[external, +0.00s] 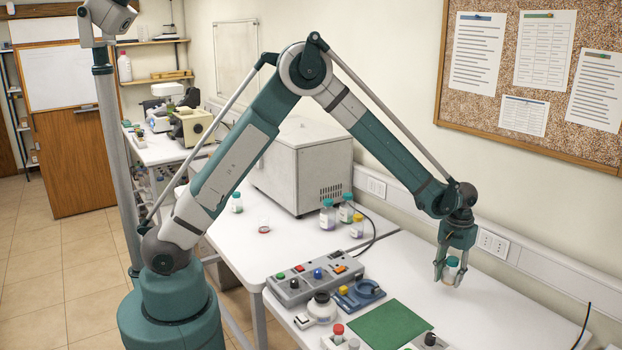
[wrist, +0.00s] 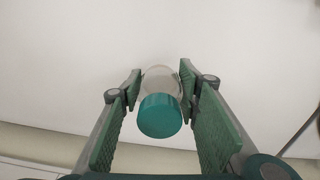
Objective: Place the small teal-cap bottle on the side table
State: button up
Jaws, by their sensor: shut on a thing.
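The small teal-cap bottle (external: 451,270) is a clear bottle with a teal cap. It is held between the fingers of my gripper (external: 449,268), over the right part of the near white table (external: 500,310). The bottle looks upright or nearly so. Whether its base touches the table I cannot tell. In the wrist view the teal cap of the bottle (wrist: 160,115) shows between the green finger pads of my gripper (wrist: 160,90), with white surface beyond.
A green mat (external: 390,325), a control box (external: 315,278) and a blue holder (external: 358,294) lie left of my gripper. Several capped bottles (external: 345,212) stand by a grey oven (external: 300,165) further back. The white surface around the held bottle is clear. A wall with sockets (external: 493,242) is close behind.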

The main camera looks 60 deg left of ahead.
aim_at(452, 259)
jog(key=shift+f, duration=1.8)
jog(key=shift+f, duration=0.2)
jog(key=o, duration=1.1)
jog(key=shift+c, duration=0.2)
jog(key=shift+r, duration=0.25)
notch_tip(452, 259, up, 12)
jog(key=shift+f, duration=0.1)
jog(key=shift+a, duration=0.1)
